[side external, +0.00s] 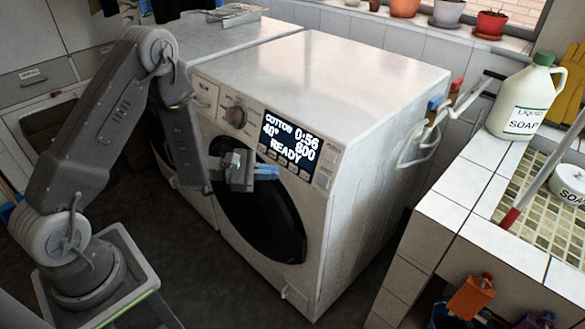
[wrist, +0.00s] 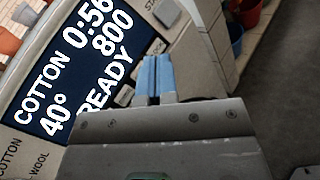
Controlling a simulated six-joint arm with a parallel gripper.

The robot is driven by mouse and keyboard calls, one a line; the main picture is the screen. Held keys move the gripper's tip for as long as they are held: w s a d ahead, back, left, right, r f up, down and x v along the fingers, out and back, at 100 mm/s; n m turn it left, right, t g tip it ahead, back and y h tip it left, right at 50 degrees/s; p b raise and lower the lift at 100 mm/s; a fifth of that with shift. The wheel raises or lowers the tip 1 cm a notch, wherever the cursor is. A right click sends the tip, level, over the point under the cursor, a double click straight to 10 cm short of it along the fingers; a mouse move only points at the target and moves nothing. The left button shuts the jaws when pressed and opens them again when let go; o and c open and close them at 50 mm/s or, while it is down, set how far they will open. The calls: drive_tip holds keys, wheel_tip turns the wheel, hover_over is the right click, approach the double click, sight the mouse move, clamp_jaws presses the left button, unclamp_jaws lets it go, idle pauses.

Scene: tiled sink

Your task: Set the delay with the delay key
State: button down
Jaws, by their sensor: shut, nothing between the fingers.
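The white washing machine (side external: 360,75) stands in the middle of the side view. Its dark display (side external: 290,140) reads COTTON, 0:56, 40°, 800 and READY. The display is also large at the left of the wrist view (wrist: 75,65). A row of small keys (side external: 283,160) runs below the display. I cannot read which is the delay key; my gripper hides part of the row in the wrist view. My gripper (side external: 268,172) is shut and empty, its blue fingertips in front of the panel just below the keys. They also show in the wrist view (wrist: 157,64); contact cannot be told.
The program knob (side external: 236,116) is left of the display, and a larger grey key (side external: 322,180) is to its right. The dark round door (side external: 265,220) lies below. A tiled counter (side external: 450,205) with a soap bottle (side external: 525,95) stands at right.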

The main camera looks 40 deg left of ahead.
drive_tip(key=shift+w+f, duration=0.2)
drive_tip(key=shift+w, duration=0.45)
drive_tip(key=shift+w+f, duration=0.25)
drive_tip(key=shift+w, duration=0.35)
drive_tip(key=shift+w+f, duration=0.2)
drive_tip(key=shift+w, duration=0.45)
idle(0.6)
drive_tip(key=shift+w+f, duration=0.15)
drive_tip(key=shift+w, duration=0.2)
drive_tip(key=shift+w+f, duration=0.1)
drive_tip(key=shift+w, duration=0.25)
idle(0.6)
drive_tip(key=shift+s, duration=0.1)
drive_tip(key=shift+s+r, duration=0.25)
drive_tip(key=shift+s, duration=0.4)
drive_tip(key=shift+s+r, duration=0.3)
drive_tip(key=shift+s, duration=0.5)
drive_tip(key=shift+s+r, duration=0.25)
drive_tip(key=shift+s, duration=0.5)
drive_tip(key=shift+s+r, duration=0.3)
drive_tip(key=shift+s, duration=0.5)
idle(1.1)
